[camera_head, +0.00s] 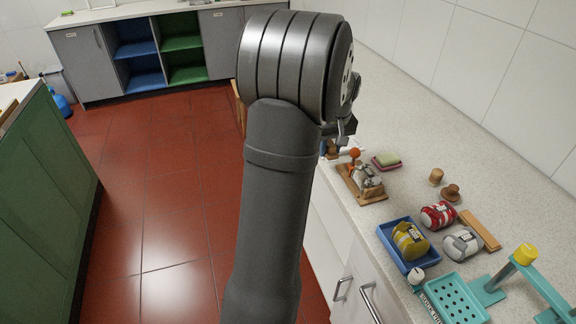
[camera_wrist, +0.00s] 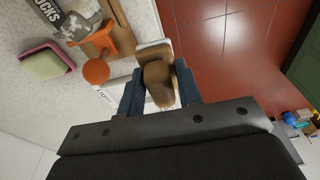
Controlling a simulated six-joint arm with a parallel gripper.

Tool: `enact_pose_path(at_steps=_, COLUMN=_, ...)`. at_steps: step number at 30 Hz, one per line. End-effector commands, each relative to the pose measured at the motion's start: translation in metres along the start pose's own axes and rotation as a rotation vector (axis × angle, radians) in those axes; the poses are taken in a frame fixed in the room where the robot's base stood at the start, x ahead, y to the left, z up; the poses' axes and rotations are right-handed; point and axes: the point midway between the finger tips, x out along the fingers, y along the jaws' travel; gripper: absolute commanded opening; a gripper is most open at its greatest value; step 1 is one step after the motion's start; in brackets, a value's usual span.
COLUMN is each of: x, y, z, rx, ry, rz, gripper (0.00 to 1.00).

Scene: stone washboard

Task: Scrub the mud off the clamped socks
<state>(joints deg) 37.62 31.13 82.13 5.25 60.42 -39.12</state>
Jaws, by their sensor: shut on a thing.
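My gripper (camera_wrist: 158,92) is shut on a wooden-handled brush (camera_wrist: 157,76); the brush has a brown block with a pale edge, and its bristle face is not clear. In the wrist view it sits beside the wooden board, at the counter's edge. The grey sock bundle (camera_head: 367,180) lies on the wooden board (camera_head: 350,184) by an orange-knobbed clamp (camera_head: 354,153). The bundle also shows at the top left of the wrist view (camera_wrist: 82,20), with a "SOCKS" label. Any mud is too small to make out. My arm hides most of the gripper in the head view.
Pale green soap (camera_head: 387,159) sits in a pink dish on the counter. A blue tray (camera_head: 400,262) holds a yellow bundle. Red (camera_head: 438,215) and grey-white (camera_head: 462,243) bundles lie nearby, with small wooden pieces. A teal perforated rack (camera_head: 455,300) and teal frame stand at lower right.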

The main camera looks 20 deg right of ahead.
Motion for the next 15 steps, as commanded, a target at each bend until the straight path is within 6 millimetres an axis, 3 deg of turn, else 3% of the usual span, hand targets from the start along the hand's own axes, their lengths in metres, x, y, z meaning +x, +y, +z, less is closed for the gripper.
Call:
enact_pose_path(at_steps=1, x=-0.016, y=0.020, z=0.009, rx=0.006, ry=0.005, rz=0.003, gripper=0.11)
enact_pose_path(at_steps=6, x=-0.055, y=0.059, z=0.035, rx=-0.003, ry=0.011, rz=-0.001, gripper=0.11)
enact_pose_path(at_steps=10, x=-0.073, y=0.075, z=0.049, rx=-0.010, ry=0.013, rz=-0.003, gripper=0.11)
enact_pose_path(at_steps=15, x=-0.079, y=0.082, z=0.055, rx=-0.015, ry=0.013, rz=-0.005, gripper=0.11)
